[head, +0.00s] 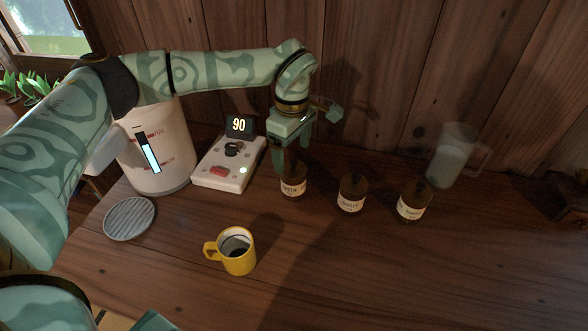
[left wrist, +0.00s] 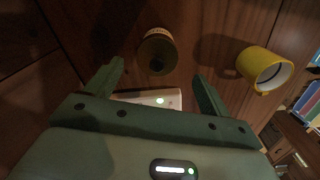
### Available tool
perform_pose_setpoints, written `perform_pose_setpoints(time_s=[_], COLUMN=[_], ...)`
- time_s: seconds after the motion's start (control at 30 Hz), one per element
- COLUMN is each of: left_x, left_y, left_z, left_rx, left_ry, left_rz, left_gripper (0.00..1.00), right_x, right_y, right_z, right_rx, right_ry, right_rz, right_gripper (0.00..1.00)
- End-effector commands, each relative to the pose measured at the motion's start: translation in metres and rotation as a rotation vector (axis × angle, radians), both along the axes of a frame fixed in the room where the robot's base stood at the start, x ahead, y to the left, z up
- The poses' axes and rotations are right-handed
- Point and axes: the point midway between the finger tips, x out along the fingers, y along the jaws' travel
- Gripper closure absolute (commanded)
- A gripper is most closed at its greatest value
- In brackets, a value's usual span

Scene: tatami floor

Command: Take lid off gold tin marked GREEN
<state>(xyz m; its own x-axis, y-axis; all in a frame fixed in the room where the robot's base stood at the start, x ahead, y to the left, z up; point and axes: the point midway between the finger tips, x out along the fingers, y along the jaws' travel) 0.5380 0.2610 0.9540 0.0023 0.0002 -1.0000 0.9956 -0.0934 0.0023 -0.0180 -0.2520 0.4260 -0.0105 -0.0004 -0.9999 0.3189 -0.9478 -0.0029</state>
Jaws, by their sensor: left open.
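The tin marked GREEN (head: 293,188) stands upright on the wooden counter, the leftmost of three similar dark gold tins with cream labels. Its dark lid (head: 294,172) is on. My left gripper (head: 292,160) is open and points down just above and behind this tin, partly overlapping its top in the head view. In the left wrist view a tin with a dark round lid and a knob (left wrist: 157,55) lies just beyond and between the open fingertips (left wrist: 158,70). Nothing is between the fingers. My right gripper is not in view.
Two more tins (head: 352,196) (head: 413,203) stand to the right, then a clear pitcher (head: 452,158). A white device (head: 228,168) showing 90 and a white canister (head: 160,165) are left. A yellow mug (head: 238,255) and a round grille (head: 129,218) are nearer. The front-right counter is clear.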

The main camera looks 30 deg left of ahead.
Motion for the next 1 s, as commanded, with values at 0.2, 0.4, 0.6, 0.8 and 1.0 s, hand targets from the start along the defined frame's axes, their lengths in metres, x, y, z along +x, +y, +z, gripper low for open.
perform_pose_setpoints(time_s=[0.2,0.4,0.6,0.8,1.0], left_x=[0.003,0.003,0.003,0.003,0.003], left_y=[-0.004,-0.004,-0.004,-0.004,-0.004], left_z=[-0.04,-0.04,-0.04,-0.04,-0.034], left_rx=[-0.001,0.0,0.0,0.0,0.0], left_ry=[0.005,0.001,0.001,0.002,0.0], left_rz=[0.001,0.001,0.0,0.0,0.0], left_gripper=[0.18,0.18,0.63,0.66,0.66], right_x=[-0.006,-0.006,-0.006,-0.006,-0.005], right_y=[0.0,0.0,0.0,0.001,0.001], right_z=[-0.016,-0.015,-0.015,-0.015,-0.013], right_rx=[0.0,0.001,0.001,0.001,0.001], right_ry=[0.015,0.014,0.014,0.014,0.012], right_rz=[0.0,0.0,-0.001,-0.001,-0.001], right_gripper=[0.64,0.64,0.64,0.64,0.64])
